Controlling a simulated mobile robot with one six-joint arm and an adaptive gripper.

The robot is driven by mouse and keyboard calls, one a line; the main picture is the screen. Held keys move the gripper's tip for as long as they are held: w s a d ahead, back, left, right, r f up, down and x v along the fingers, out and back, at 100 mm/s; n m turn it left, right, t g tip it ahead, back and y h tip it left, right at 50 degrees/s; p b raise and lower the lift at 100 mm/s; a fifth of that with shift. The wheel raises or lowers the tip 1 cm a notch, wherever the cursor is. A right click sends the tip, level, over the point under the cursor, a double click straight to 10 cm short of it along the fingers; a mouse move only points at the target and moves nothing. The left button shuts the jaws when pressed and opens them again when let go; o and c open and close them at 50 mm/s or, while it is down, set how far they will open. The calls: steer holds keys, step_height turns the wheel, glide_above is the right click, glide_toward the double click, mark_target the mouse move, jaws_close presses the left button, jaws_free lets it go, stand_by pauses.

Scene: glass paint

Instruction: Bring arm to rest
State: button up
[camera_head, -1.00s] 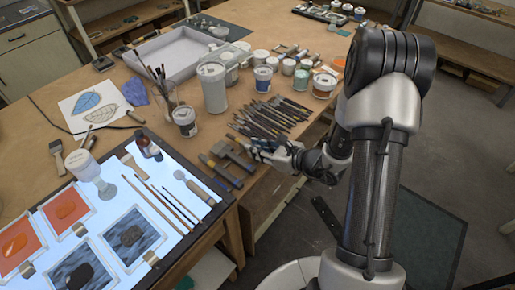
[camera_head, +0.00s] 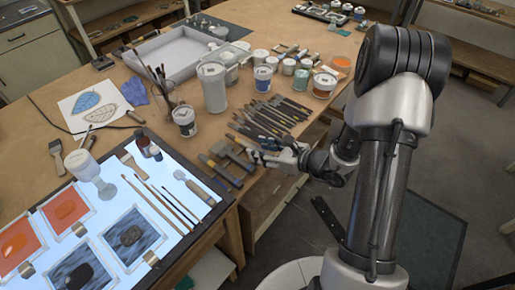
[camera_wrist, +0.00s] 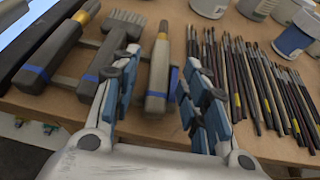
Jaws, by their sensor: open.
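In the head view my gripper (camera_head: 254,150) is near the table's front edge, by the brushes and tools. In the wrist view the fingers point over the table (camera_wrist: 165,12) edge. My arm reaches in from the right and partly hides the table's right edge.
Several dark brushes (camera_head: 270,116) lie in a row beside my gripper. Hand tools (camera_head: 222,168) lie to its left. A lit glass panel (camera_head: 125,180) with painted pieces, paint jars (camera_head: 213,85) and a grey tray (camera_head: 180,55) fill the table. Open floor (camera_head: 455,165) lies right.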

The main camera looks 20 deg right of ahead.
steer(key=v, duration=1)
steer(key=s+a+r+n+g, duration=0.8)
steer(key=s+a+r+n, duration=0.25)
steer(key=a+n, duration=0.35)
steer(key=s+d+r+n+t+h, duration=0.2)
steer(key=s+d+r+n+h, duration=0.5)
steer(key=n, duration=0.7)
steer(key=shift+s+h, duration=0.7)
steer(key=shift+s, duration=0.25)
